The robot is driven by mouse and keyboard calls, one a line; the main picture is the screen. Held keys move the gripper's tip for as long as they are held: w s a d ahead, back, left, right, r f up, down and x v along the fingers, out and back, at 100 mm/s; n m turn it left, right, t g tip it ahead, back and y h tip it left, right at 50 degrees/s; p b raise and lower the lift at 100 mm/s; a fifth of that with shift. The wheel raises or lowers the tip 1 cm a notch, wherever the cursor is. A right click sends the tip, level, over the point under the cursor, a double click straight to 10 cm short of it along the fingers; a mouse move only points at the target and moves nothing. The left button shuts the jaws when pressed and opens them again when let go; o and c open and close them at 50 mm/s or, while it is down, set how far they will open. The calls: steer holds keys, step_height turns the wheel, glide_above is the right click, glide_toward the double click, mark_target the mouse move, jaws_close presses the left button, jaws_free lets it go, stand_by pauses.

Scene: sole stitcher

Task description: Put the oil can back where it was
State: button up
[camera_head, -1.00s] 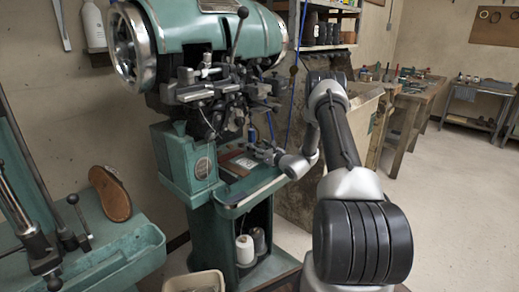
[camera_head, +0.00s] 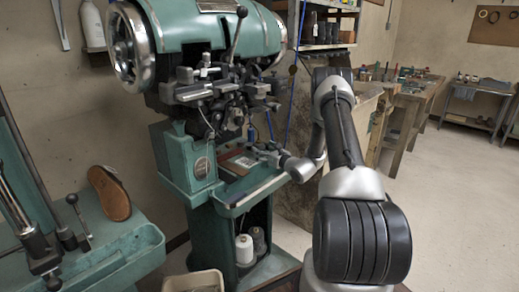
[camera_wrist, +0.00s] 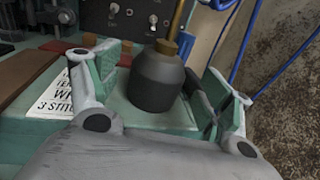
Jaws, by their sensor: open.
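The oil can has a dark grey rounded body and a brass collar with a thin spout. In the wrist view the oil can (camera_wrist: 157,82) stands upright on the green shelf of the stitching machine. My gripper (camera_wrist: 160,92) is open, with one finger on each side of the can. I see gaps beside the can, but contact on the right side is hard to judge. In the head view my gripper (camera_head: 270,152) is small at the machine's shelf (camera_head: 236,196), and I cannot make out the can there.
A printed card (camera_wrist: 52,92) lies left of the gripper, beside a brown block (camera_wrist: 30,80). A switch panel (camera_wrist: 130,18) stands behind the can. Blue cables (camera_wrist: 240,40) hang close on the right. The machine head (camera_head: 215,85) overhangs the shelf; open floor lies to the right.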

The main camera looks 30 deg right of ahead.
steer(key=s+d, duration=0.1)
steer(key=s, duration=0.7)
steer(key=shift+s+d, duration=0.25)
